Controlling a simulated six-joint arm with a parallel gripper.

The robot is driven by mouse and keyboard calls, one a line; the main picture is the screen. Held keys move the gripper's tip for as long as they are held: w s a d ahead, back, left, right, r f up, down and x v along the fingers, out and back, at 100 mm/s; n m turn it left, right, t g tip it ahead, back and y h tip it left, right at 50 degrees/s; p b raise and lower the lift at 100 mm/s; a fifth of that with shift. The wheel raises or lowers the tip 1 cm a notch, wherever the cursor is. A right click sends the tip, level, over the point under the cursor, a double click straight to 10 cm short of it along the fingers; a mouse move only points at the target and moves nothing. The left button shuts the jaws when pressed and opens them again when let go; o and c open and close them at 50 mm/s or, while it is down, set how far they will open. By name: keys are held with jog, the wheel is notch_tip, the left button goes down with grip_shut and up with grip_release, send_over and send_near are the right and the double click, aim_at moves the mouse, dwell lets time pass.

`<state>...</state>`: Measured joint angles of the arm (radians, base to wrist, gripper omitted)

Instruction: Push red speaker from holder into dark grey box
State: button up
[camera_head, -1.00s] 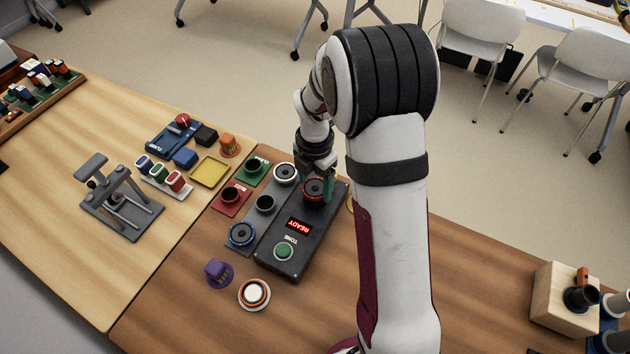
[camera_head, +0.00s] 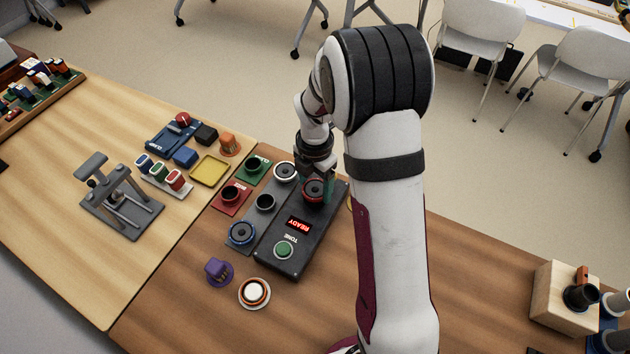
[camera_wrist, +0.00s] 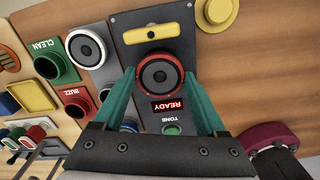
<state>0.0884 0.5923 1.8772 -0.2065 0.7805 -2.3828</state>
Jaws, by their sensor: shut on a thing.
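The red speaker (camera_head: 314,188), a red ring around a dark cone, is at the far end of the dark grey box (camera_head: 306,240), above its READY display. In the wrist view the red speaker (camera_wrist: 160,76) sits between the two green fingers of my gripper (camera_wrist: 159,74), which is shut on it. I cannot tell how deep it sits in the box. The grey holder plate (camera_head: 250,222) beside the box carries a white-ringed speaker (camera_head: 285,172), an empty dark cup (camera_head: 265,203) and a blue speaker (camera_head: 242,233).
A purple part (camera_head: 218,270) and an orange-white round part (camera_head: 255,292) lie near the box's front. A grey press (camera_head: 120,200) stands farther left.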

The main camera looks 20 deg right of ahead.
jog(key=shift+f, duration=0.15)
dwell(0.3)
jog(key=shift+f, duration=0.45)
jog(key=shift+f, duration=0.2)
dwell(0.3)
jog(key=o, duration=1.2)
jog(key=shift+r, duration=0.15)
notch_tip(320, 180, up, 7)
jog(key=shift+r, duration=0.15)
